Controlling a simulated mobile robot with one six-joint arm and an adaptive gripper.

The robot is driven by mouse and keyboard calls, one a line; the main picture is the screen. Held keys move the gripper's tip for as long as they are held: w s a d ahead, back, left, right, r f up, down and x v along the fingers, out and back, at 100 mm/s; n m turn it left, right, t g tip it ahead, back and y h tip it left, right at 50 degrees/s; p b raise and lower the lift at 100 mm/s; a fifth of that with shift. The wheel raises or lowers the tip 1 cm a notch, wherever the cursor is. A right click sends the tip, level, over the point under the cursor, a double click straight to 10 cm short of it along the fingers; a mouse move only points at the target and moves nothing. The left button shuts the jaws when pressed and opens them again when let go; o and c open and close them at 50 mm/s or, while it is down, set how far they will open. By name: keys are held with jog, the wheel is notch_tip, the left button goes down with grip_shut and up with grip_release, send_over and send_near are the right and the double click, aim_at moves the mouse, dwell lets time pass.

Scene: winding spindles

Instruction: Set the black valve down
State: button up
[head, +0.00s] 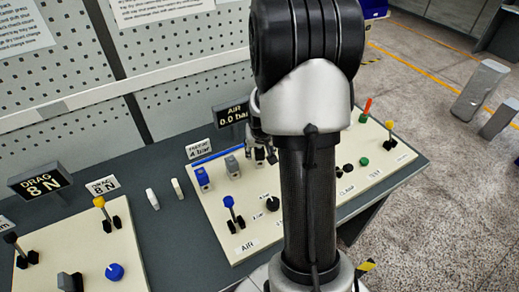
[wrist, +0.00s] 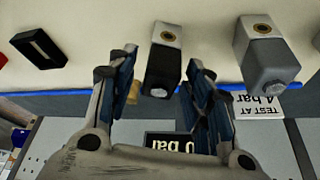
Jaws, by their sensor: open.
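The black valve (wrist: 163,70), a dark block with a silver face and a brass port, is in the wrist view between the two fingers of my gripper (wrist: 160,62). The fingers are apart, with a visible gap on each side of it. It is by the blue strip at the cream panel's back edge, in line with a grey valve (wrist: 268,62). In the head view my gripper (head: 262,143) is low over the back of the panel, partly behind my arm. It largely hides the black valve there.
A blue valve (head: 203,179) and the grey valve stand left of my gripper on the cream panel (head: 262,236). The "AIR 0.0 bar" display (head: 231,113) and "TEST AT 4 bar" sign (head: 199,149) stand close behind. A blue-topped lever (head: 230,205) rises in front.

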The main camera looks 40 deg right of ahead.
jog(key=shift+r, duration=0.1)
jog(key=shift+r, duration=0.35)
jog(key=s+a+r+n+p, duration=0.1)
jog(key=s+a+r+p, duration=0.1)
jog(key=a+r, duration=0.45)
jog(key=s+a+r+n+p, duration=0.1)
jog(key=s+a+r+p, duration=0.15)
jog(key=r, duration=0.65)
jog(key=s+a+r+n+y, duration=0.1)
jog(key=s+a+r+n, duration=0.1)
jog(key=s+a+r, duration=0.2)
jog(key=s+a+r+n+y, duration=0.1)
jog(key=s+a+r+n, duration=0.2)
jog(key=s+a, duration=0.8)
jog(key=a, duration=0.4)
jog(key=shift+s+a+r+t+y+b, duration=0.15)
jog(key=shift+a+r+t+y+b, duration=0.05)
jog(key=shift+r+t+y+b, duration=0.2)
